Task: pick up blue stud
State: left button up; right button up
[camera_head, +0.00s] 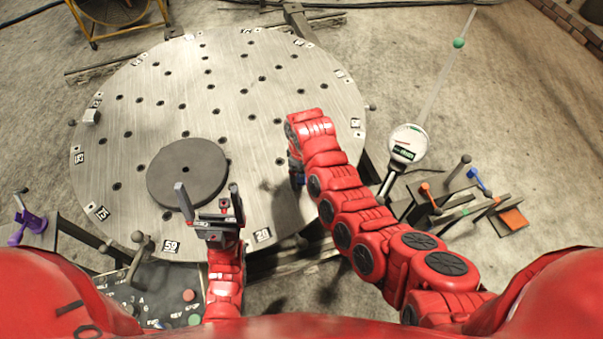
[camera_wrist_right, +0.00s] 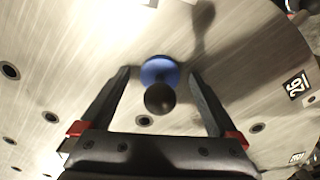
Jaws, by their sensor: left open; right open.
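The blue stud (camera_wrist_right: 160,72) shows in the right wrist view, a round blue body with a dark ball (camera_wrist_right: 159,98) at its near end. It is over the metal round table, between the spread fingers of my right gripper (camera_wrist_right: 162,80), and neither finger visibly touches it. In the head view my right arm mostly hides this spot, and only a small bit of blue (camera_head: 298,180) shows beside the arm's end. My left gripper (camera_head: 209,190) is open and empty at the near edge of a dark grey disc (camera_head: 188,165).
The round table (camera_head: 230,110) has many holes and numbered tags along its rim. A dial gauge (camera_head: 407,143) on a rod and a small rack (camera_head: 465,212) with coloured handles stand to the right. A purple clamp (camera_head: 27,225) and control panel (camera_head: 150,300) are at left.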

jog(key=c, duration=1.5)
jog(key=shift+r+b, duration=0.45)
jog(key=shift+r, duration=0.4)
jog(key=shift+w+r+b, duration=0.1)
jog(key=shift+r+b, duration=0.25)
jog(key=shift+r, duration=0.25)
jog(key=s, duration=0.2)
jog(key=shift+s+a+r, duration=0.15)
jog(key=shift+s+r, duration=0.15)
jog(key=shift+s, duration=0.1)
jog(key=s+p, duration=0.1)
jog(key=s, duration=0.1)
jog(key=s+r+p, duration=0.1)
jog(key=s, duration=0.2)
jog(key=shift+s+a+p, duration=0.15)
jog(key=shift+s+p, duration=0.1)
jog(key=shift+p, duration=0.15)
jog(key=s, duration=0.2)
jog(key=s+p, duration=0.1)
jog(key=s, duration=0.3)
jog(key=shift+s+a+r, duration=0.2)
jog(key=shift+r, duration=0.05)
jog(key=shift+s, duration=0.75)
